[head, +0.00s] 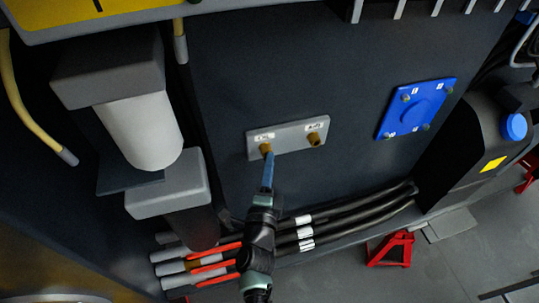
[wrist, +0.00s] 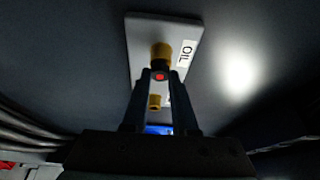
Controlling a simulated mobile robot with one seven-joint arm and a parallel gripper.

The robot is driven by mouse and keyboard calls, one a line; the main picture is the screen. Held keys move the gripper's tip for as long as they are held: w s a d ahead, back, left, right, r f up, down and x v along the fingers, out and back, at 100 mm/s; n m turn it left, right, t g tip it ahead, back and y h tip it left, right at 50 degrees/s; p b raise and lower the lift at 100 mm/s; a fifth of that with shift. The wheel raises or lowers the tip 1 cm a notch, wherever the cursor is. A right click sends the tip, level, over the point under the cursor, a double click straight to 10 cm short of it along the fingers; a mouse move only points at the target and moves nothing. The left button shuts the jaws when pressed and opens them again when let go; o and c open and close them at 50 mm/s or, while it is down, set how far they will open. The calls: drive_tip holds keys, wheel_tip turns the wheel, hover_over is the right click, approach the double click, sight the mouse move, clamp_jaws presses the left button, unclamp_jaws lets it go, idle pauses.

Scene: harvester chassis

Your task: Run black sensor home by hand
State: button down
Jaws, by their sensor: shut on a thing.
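A small black sensor with a red end (wrist: 160,76) is between my fingertips in the wrist view. My gripper (wrist: 160,78) is shut on it. The sensor is in line with the brass port beside the OIL label (wrist: 161,52); whether it is seated in the port or only touching it I cannot tell. In the head view my gripper (head: 268,160) reaches up to the left brass port (head: 265,148) on the grey plate (head: 288,142), and the sensor is hidden there. A second brass port (head: 314,139) on the same plate is empty, under its own label.
A blue square plate (head: 416,108) with bolts is on the wall to the right. A white cylindrical filter (head: 140,128) in grey housings stands to the left. Black hoses (head: 345,220) run below. A red stand (head: 390,249) is on the floor at lower right.

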drive_tip(key=c, duration=0.6)
unclamp_jaws()
drive_tip(key=shift+c, duration=1.2)
drive_tip(key=shift+s+d, duration=0.2)
drive_tip(key=shift+s, duration=0.35)
drive_tip(key=shift+s+d, duration=0.15)
drive_tip(key=shift+s, duration=0.35)
